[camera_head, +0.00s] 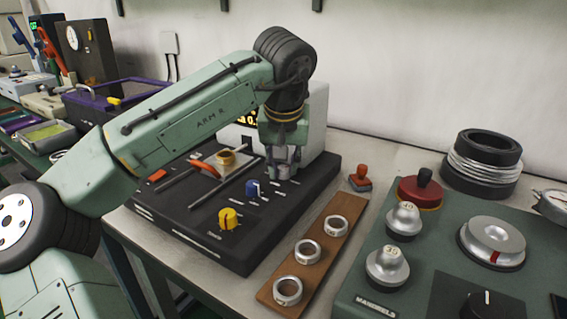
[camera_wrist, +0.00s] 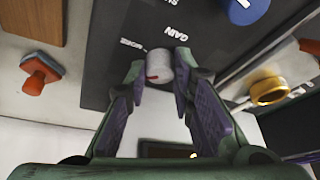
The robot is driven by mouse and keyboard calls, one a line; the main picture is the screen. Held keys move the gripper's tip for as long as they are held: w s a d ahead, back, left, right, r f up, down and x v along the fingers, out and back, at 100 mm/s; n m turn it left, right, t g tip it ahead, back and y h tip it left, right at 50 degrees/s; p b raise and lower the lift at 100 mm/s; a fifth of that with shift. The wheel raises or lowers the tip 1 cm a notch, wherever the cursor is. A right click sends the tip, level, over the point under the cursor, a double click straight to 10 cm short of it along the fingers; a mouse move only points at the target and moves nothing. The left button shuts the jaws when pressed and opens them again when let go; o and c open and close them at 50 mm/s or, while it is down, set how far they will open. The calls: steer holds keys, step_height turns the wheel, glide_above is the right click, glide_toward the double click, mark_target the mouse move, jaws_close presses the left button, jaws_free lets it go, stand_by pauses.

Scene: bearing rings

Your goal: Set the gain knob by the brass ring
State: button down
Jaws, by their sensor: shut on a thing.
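The gain knob (camera_wrist: 160,70) is a small silver-grey cylinder with a red mark, beside the printed word GAIN. My gripper (camera_head: 280,160) reaches down to the back right of the black panel (camera_head: 255,232). In the wrist view its fingers (camera_wrist: 158,75) are closed on the knob from both sides. A brass ring (camera_head: 227,158) sits on a pale plate at the panel's left, with a red-orange lever near it. The brass ring also shows at the right of the wrist view (camera_wrist: 268,92). Amber digits (camera_head: 250,117) show on a display partly hidden behind my arm.
A blue knob (camera_head: 253,189) and a yellow knob (camera_head: 229,219) stand in front of my gripper. A wooden board (camera_head: 326,245) with three steel rings lies to the right. A red-handled stamp (camera_head: 361,177) and a green console (camera_head: 440,275) are further right.

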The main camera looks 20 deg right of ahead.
steer(key=shift+r+m+g+h+p, duration=0.15)
steer(key=shift+m+g+h+p, duration=0.15)
steer(key=shift+m+p, duration=1.2)
steer(key=shift+p, duration=0.05)
steer(key=c, duration=1.4)
jaws_free()
